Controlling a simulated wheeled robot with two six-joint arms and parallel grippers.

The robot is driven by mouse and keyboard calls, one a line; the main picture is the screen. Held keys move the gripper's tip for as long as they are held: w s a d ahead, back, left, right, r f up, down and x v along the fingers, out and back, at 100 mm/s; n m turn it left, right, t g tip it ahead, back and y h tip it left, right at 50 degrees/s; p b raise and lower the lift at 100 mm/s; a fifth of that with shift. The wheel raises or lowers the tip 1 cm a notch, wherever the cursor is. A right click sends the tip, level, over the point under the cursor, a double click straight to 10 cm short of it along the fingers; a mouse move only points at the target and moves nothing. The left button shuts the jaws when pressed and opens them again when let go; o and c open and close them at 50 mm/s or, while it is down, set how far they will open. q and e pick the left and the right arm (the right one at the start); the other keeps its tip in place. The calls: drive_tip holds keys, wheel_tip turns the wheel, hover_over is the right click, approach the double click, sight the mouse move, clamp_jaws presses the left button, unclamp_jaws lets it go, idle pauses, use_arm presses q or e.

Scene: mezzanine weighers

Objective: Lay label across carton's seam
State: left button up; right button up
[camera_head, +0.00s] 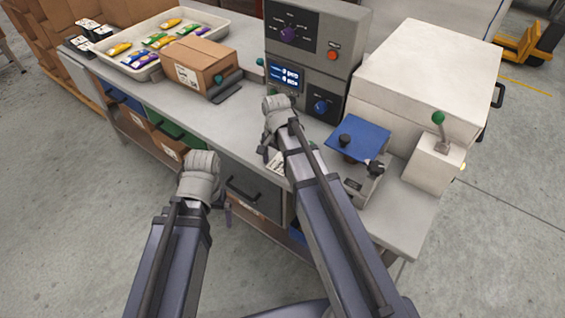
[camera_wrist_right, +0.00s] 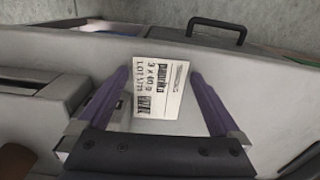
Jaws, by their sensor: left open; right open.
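The brown carton (camera_head: 205,58) stands on the bench at the back left, closed, with a white printed patch on its near side. The loose white label (camera_wrist_right: 158,88) lies on the bench near its front edge, with black print and a code square. In the head view the label (camera_head: 276,163) is partly hidden by my right arm. My right gripper (camera_wrist_right: 160,78) is open, its purple fingers on either side of the label, not gripping it. My left gripper (camera_head: 214,204) is open, in front of the bench over the drawers, far from the carton, its fingers mostly hidden by its wrist.
A white tray (camera_head: 118,67) with colourful packets is behind the carton. A dark device with a green knob (camera_head: 228,88) sits beside the carton. A grey control box (camera_head: 340,30), a blue-topped weigher (camera_head: 357,138) and a large white box (camera_head: 425,65) crowd the right. Bench front is mostly clear.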

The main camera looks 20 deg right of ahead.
sight(278, 167)
drive_tip(key=shift+f, duration=0.1)
drive_tip(key=c, duration=1)
drive_tip(key=shift+c, duration=0.3)
wheel_tip(278, 167, up, 18)
drive_tip(key=p, duration=1.8)
